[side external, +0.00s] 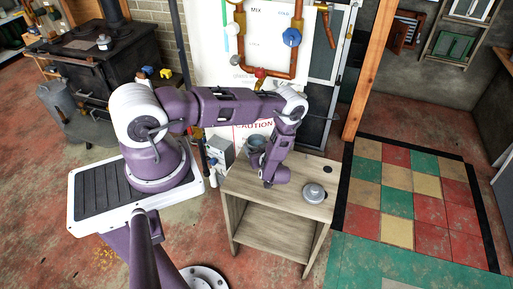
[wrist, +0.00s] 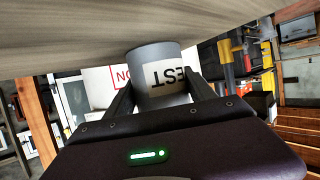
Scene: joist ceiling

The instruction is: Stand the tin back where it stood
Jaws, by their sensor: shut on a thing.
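The tin (wrist: 160,72) is a grey cylinder with a white label; it shows upside down in the wrist view, with part of a dark word on the label. My gripper (wrist: 163,92) is shut on it, one dark finger on each side. In the side external view the tin (side external: 257,141) appears as a small grey-blue round form beside my gripper (side external: 266,146), above the back of the wooden table (side external: 250,188). The tin's end overlaps the tabletop in the wrist view; I cannot tell whether they touch.
A silver round lidded object (side external: 314,193) stands on the table's right part. A dark round spot (side external: 328,168) lies near the back right corner. A grey box (side external: 220,150) is at the table's left back. Pipes and a caution sign (side external: 252,133) are behind. The tabletop's front is clear.

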